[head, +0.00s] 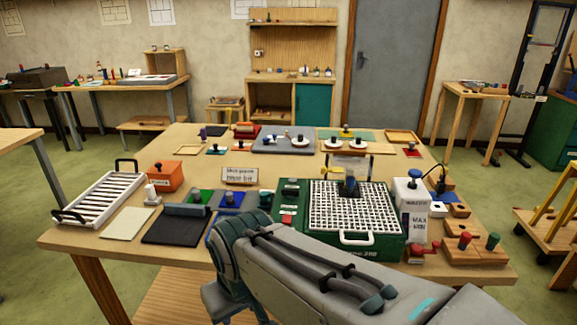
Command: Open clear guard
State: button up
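A green grinder-like machine (290,237) stands at the front of the table, with a white grid top (376,212) and a white loop handle (356,238) at its front edge. A small upright see-through panel (350,161), which looks like the clear guard, stands at the back of the grid, around or just behind a dark blue-grey grinding head (350,184). Its hinge and exact angle are too small to tell. My arm crosses the foreground in front of the machine and bends down at the left. My gripper's fingers do not show.
A white bottle-like water unit (413,192) and a wooden block with colored knobs (471,246) stand right of the machine. Left are a white slatted rack (98,200), a dark mat (176,226) and glass pieces (230,200). More trays lie behind.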

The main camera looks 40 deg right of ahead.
aim_at(323, 169)
jog(key=z, duration=0.1)
jog(key=i, duration=1.1)
jog(key=z, duration=0.75)
